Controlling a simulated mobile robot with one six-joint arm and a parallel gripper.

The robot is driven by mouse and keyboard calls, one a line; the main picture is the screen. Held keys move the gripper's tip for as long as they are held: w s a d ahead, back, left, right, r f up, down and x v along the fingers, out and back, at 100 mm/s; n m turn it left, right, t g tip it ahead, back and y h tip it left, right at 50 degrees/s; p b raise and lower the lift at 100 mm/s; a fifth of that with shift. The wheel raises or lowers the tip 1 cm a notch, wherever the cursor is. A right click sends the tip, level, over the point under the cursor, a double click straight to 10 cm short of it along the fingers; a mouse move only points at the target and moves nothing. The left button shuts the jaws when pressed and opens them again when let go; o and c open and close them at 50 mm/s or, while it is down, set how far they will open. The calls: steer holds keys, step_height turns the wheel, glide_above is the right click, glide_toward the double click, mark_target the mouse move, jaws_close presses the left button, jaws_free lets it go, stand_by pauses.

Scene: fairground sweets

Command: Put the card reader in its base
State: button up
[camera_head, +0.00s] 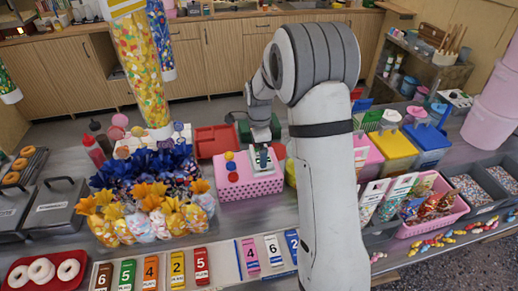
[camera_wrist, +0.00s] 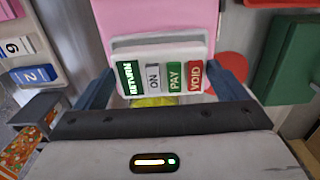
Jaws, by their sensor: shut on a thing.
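I cannot tell whether the reader touches the box. I cannot clearly make out the reader's base.
Round coloured sweets (camera_head: 230,166) stand at the box's left. Blue and orange wrapped bunches (camera_head: 150,175) crowd further left. A red tray (camera_head: 213,140) lies behind. Numbered cards (camera_head: 250,253) line the front. A pink basket (camera_head: 445,213) of bags stands right of my arm.

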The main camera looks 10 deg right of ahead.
steer(key=shift+f, duration=0.1)
stand_by(0.3)
steer(key=shift+f+b, duration=0.35)
steer(key=o, duration=0.8)
steer(key=shift+c, duration=0.2)
step_height(320, 180, up, 9)
steer(key=p, duration=0.5)
